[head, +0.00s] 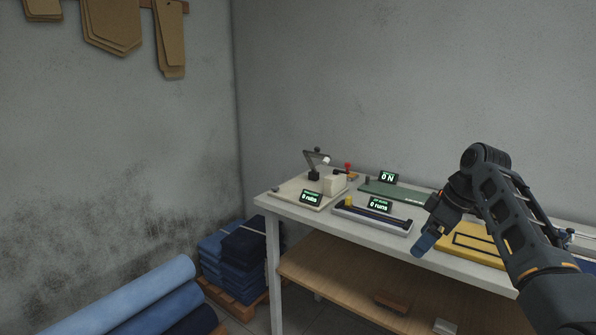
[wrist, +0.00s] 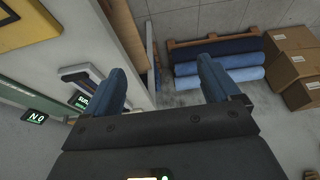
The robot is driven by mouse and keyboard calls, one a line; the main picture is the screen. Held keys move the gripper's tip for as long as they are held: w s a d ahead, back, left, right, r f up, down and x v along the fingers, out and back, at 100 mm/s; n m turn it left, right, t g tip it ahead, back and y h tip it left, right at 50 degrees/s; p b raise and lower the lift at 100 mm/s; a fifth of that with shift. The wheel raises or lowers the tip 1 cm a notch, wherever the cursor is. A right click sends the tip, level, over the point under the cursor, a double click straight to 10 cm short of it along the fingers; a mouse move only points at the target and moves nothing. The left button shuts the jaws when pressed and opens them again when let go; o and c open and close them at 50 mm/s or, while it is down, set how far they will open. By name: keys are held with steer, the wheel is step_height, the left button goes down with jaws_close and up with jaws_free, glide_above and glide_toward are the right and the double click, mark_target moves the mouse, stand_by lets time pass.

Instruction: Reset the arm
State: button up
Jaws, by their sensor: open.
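My gripper (wrist: 162,82) is open and empty. In the wrist view its two blue fingers stand apart, with floor and the table edge visible between and around them. In the head view my gripper (head: 424,243) hangs at the end of my bent arm, in front of the table's front edge and to the left of the yellow board. It touches nothing that I can make out.
A white table (head: 290,208) carries a pale board (head: 290,189) with a lamp-like rig, a grey tray (head: 372,218), a green mat (head: 395,193) and a yellow board (head: 478,240). Fabric rolls (head: 140,295) and folded blue cloth (head: 240,250) are on the left. Cardboard boxes (wrist: 292,62) show in the wrist view.

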steer(key=s+a+f+m+t, duration=0.1)
steer(key=s+a+f, duration=0.1)
steer(key=s+f, duration=0.35)
steer(key=s+a+f+m+t, duration=0.1)
steer(key=s+a+f, duration=0.15)
steer(key=f, duration=0.65)
steer(key=s+a+f+m+t, duration=0.1)
steer(key=s+a+f+m, duration=0.15)
steer(key=f, duration=0.45)
steer(key=s+a+f+m+t+h, duration=0.1)
steer(key=s+f, duration=0.3)
steer(key=s, duration=0.5)
steer(key=s+a+f+m+t+h, duration=0.1)
steer(key=s+a+f+m+t, duration=0.15)
steer(key=s, duration=0.65)
steer(key=s+d+r+m+t+h, duration=0.1)
steer(key=s+r, duration=0.2)
steer(key=s, duration=0.6)
steer(key=s+r+t+h, duration=0.1)
steer(key=s+r, duration=0.2)
steer(key=s, duration=0.7)
steer(key=s+r+m+t, duration=0.1)
steer(key=s+r+t, duration=0.1)
steer(key=s+r, duration=0.5)
steer(key=s+d+r+t, duration=0.1)
steer(key=s+r, duration=0.5)
steer(key=r, duration=0.5)
steer(key=shift+s+d+r+m+t, duration=0.2)
steer(key=shift+s+r+m+t, duration=0.15)
steer(key=shift+r+m, duration=0.05)
